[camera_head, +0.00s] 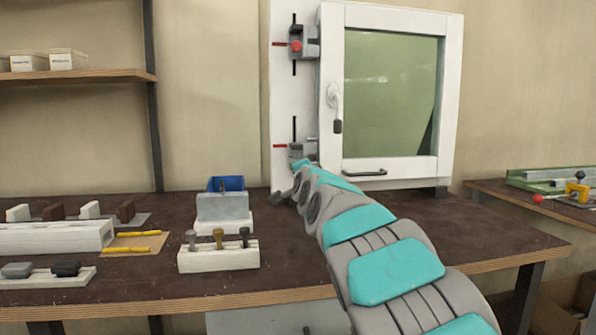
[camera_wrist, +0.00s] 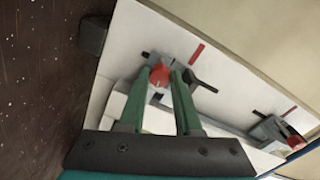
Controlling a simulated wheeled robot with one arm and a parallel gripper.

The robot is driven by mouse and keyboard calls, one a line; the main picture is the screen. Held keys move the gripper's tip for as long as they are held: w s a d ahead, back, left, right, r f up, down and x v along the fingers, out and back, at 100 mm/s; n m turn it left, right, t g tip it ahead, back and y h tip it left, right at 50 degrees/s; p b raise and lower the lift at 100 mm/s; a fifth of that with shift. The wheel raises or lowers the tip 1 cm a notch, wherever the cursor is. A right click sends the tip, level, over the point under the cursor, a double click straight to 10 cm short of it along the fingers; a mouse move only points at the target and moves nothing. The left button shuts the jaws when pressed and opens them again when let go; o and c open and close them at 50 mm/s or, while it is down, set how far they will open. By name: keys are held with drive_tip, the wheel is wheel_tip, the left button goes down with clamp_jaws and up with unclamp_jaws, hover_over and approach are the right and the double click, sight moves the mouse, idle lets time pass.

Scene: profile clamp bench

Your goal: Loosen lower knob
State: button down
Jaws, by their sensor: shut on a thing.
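The lower clamp (camera_head: 295,152) is grey and sits on the white panel left of the window frame. Its knob is hidden behind my arm in the head view. In the wrist view the red lower knob (camera_wrist: 159,76) lies between the two green fingertips of my gripper (camera_wrist: 160,84), which is shut on it. The upper clamp's red knob (camera_head: 296,46) is higher on the same panel, and it also shows at the lower right of the wrist view (camera_wrist: 295,142).
The white-framed window (camera_head: 452,100) with a handle (camera_head: 337,112) stands right of the clamps. On the dark bench (camera_head: 300,270) are a white block with several upright tools (camera_head: 217,260), a blue bin (camera_head: 226,184) and yellow pens (camera_head: 138,234).

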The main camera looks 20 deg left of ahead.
drive_tip(key=shift+a+n, duration=0.1)
drive_tip(key=shift+n, duration=0.3)
drive_tip(key=c, duration=0.6)
unclamp_jaws()
drive_tip(key=shift+s, duration=0.1)
drive_tip(key=b+v, duration=0.4)
drive_tip(key=v, duration=0.3)
drive_tip(key=shift+s+d, duration=0.2)
drive_tip(key=shift+s, duration=0.1)
